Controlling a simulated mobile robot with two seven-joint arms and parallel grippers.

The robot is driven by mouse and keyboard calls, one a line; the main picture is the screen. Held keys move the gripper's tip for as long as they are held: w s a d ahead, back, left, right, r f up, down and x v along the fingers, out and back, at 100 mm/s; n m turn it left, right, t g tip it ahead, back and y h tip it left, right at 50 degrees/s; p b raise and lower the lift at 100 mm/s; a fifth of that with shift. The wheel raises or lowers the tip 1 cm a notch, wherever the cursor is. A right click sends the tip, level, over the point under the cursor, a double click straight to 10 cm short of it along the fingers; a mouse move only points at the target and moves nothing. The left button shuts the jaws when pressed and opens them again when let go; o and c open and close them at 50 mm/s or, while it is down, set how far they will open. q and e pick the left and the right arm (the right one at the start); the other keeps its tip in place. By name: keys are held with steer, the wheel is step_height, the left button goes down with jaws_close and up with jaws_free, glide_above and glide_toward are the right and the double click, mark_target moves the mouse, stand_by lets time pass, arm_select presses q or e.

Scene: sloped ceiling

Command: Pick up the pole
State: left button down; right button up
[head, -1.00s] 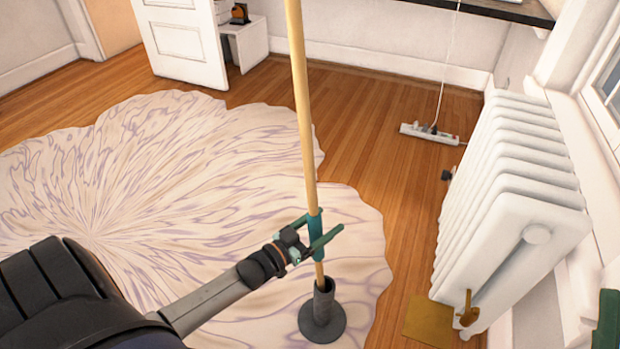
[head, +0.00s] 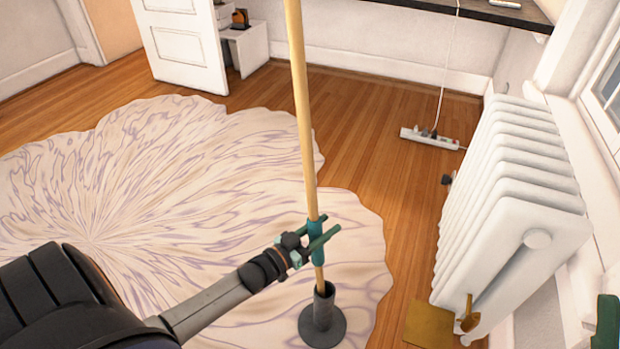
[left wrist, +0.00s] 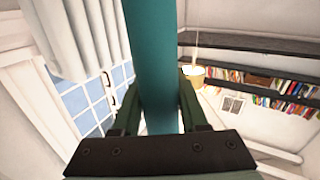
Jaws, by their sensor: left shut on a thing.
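The pole (head: 303,110) is a long light-wood rod with a teal grip section near its lower end. It stands nearly upright, and its top runs out of the head view. Its lower end goes into a dark round stand (head: 323,322) on the rug. My left gripper (head: 318,238) is shut on the teal section, just above the stand. In the left wrist view the teal section (left wrist: 152,65) lies between the two green fingers. A small green part at the right edge of the head view may be my right gripper; its jaws cannot be made out.
A white radiator (head: 510,195) stands at the right by the window. A white power strip (head: 430,138) lies on the wood floor behind. A pale patterned rug (head: 130,190) covers the floor at left. A white door (head: 180,45) stands open at the back.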

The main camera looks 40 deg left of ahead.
arm_select(q)
steer(key=shift+r, duration=0.15)
stand_by(0.3)
arm_select(e)
step_height(320, 180, up, 4)
steer(key=p, duration=0.5)
arm_select(q)
step_height(320, 180, up, 10)
arm_select(e)
steer(key=w+f+m+h, duration=0.1)
steer(key=f+h, duration=0.1)
steer(key=w+f+m+h, duration=0.1)
steer(key=w+h, duration=0.1)
steer(key=shift+w+d+f, duration=0.1)
steer(key=shift+d+f, duration=0.25)
steer(key=shift+d, duration=0.05)
steer(key=shift+w+m+h, duration=0.1)
steer(key=shift+m+h, duration=0.2)
